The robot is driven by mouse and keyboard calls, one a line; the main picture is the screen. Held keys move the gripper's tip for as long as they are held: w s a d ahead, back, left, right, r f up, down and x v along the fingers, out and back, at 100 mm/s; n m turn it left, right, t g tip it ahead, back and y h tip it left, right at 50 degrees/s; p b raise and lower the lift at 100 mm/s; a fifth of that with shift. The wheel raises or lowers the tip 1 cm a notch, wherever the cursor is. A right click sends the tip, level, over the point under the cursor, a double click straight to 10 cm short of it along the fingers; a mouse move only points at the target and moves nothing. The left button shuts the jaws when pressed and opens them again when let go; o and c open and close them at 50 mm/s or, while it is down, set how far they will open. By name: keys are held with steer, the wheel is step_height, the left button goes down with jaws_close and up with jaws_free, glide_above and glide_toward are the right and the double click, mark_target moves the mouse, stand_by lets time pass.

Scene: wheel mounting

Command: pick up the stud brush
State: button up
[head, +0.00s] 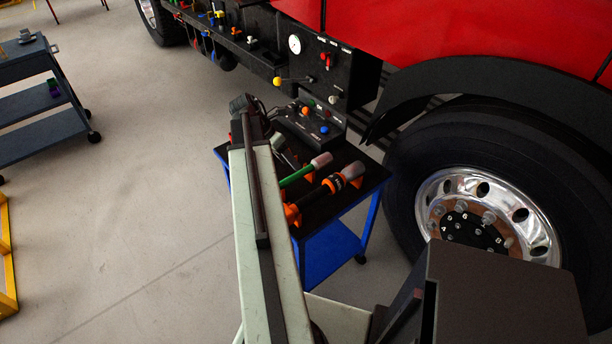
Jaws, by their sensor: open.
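A blue-legged cart (371,181) with a black top stands beside the truck wheel. On its top lies a tool with a green shaft and a pale pink end (321,160). Next to it lies a thicker black tool with orange parts and a grey end (352,171). I cannot tell for sure which of these is the stud brush; more of the cart top is hidden behind my arm. My gripper (284,149) is over the cart's left part, mostly hidden by my own arm link. It is open, and I see nothing held in it.
A black panel with a gauge (294,44) and coloured knobs rises behind the cart. The truck wheel (492,205) with its chrome rim is close on the right. A grey shelf trolley (32,95) and a yellow frame (6,250) stand far left. The floor between is clear.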

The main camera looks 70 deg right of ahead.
mark_target(297, 173)
steer(key=b+x, duration=0.4)
steer(key=x, duration=0.2)
steer(key=shift+a+f+b, duration=0.1)
steer(key=shift+a+b, duration=0.05)
steer(key=shift+b, duration=0.15)
steer(key=shift+c, duration=0.3)
jaws_close()
